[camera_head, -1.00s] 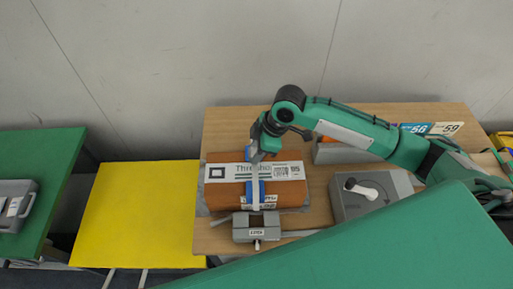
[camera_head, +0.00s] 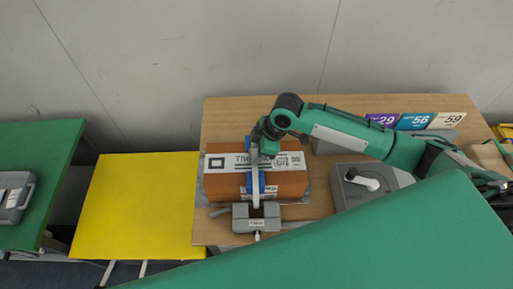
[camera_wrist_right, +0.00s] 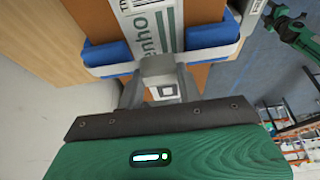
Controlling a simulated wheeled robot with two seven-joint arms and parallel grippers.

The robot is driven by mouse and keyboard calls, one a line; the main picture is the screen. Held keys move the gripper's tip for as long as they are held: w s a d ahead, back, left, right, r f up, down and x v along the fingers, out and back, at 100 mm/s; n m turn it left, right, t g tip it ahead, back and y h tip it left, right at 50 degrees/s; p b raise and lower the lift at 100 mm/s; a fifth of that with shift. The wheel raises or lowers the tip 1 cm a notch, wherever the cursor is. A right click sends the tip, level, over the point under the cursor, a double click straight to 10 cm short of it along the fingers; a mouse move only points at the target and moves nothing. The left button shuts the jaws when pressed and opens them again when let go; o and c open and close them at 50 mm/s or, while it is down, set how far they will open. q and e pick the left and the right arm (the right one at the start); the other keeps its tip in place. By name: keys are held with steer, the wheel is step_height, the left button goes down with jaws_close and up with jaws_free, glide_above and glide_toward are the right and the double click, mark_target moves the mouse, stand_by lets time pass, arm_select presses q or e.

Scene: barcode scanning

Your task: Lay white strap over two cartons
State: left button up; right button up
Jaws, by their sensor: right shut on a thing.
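The brown carton load (camera_head: 215,187), with a white printed label across it, stands on the wooden table; I cannot make out the seam between two cartons. The white strap (camera_head: 256,195) runs down the load's near side over a blue edge guard (camera_head: 248,181) toward a grey fixture (camera_head: 242,221) in front. My right gripper (camera_head: 256,152) is over the load, shut on the strap. In the right wrist view the gripper (camera_wrist_right: 158,72) sits at the white strap (camera_wrist_right: 110,70), between two blue guards on the brown carton (camera_wrist_right: 190,12). My left gripper is out of view.
Number cards (camera_head: 415,121) stand behind my right arm. A yellow table (camera_head: 135,205) and a green table (camera_head: 42,150) lie left; the yellow top is clear.

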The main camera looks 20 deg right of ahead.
steer(key=shift+f, duration=0.1)
steer(key=o, duration=1.3)
steer(key=b+v, duration=0.3)
steer(key=v, duration=1)
steer(key=shift+s+d+r, duration=0.1)
steer(key=shift+r, duration=0.25)
steer(key=shift+s+f, duration=0.1)
